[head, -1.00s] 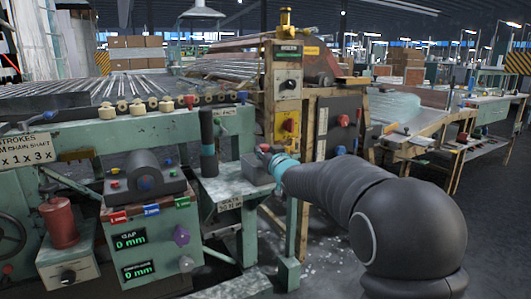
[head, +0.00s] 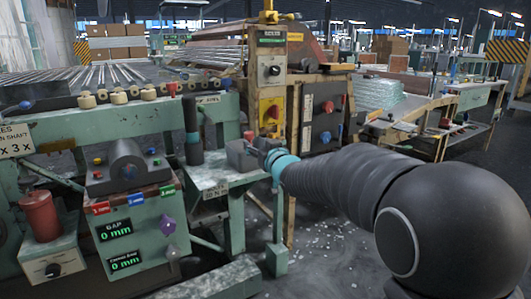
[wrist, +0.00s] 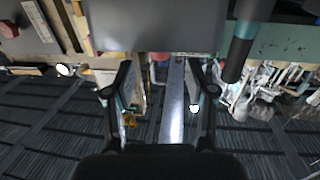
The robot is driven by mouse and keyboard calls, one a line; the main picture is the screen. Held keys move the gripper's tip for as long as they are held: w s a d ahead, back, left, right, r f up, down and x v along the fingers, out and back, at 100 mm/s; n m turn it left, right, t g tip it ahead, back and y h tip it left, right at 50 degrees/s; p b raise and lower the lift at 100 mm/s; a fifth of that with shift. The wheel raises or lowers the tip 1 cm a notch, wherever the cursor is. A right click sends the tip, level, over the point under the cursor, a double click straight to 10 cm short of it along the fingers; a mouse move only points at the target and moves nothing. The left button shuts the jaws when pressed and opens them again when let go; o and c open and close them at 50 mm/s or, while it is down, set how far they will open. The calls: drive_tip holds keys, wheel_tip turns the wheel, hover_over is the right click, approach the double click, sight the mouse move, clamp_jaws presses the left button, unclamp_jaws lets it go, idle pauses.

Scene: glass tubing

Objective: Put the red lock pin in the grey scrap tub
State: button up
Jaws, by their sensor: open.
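The grey scrap tub (head: 241,157) appears to be the small grey box on the green side shelf in the head view. My gripper (head: 261,152) is at its right side; whether they touch is unclear. In the wrist view my gripper (wrist: 162,105) has its two dark fingers spread, with nothing clearly held between them. A large grey surface (wrist: 155,28), perhaps the tub, fills the top middle there. A small red piece (head: 248,135) shows just above the tub; another red piece (head: 171,89) stands on the machine's rail. I cannot tell which is the lock pin.
A dark upright cylinder (head: 192,133) stands left of the shelf. The control box (head: 130,228) with coloured tags and displays is farther left. A post with a yellow panel (head: 270,110) rises behind my gripper. Floor with pale scraps (head: 325,240) lies below.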

drive_tip(key=s+d+f+m+g+h, duration=0.2)
drive_tip(key=s+d+h, duration=0.2)
drive_tip(key=s+d, duration=0.55)
drive_tip(key=s+d+f+m+g+h, duration=0.2)
drive_tip(key=s+d+f+h, duration=0.1)
drive_tip(key=s+d, duration=0.65)
drive_tip(key=s+d+f+g, duration=0.1)
drive_tip(key=s+f+g, duration=0.2)
drive_tip(key=s, duration=0.9)
drive_tip(key=s+d+f+m+g, duration=0.1)
drive_tip(key=s+f+g, duration=0.2)
drive_tip(key=s, duration=0.9)
wheel_tip(320, 180, down, 4)
drive_tip(key=shift+s+r+g+h, duration=0.2)
drive_tip(key=shift+s+g+h, duration=0.1)
drive_tip(key=shift+s+h, duration=0.1)
drive_tip(key=shift+d, duration=0.1)
drive_tip(key=shift+c, duration=1.3)
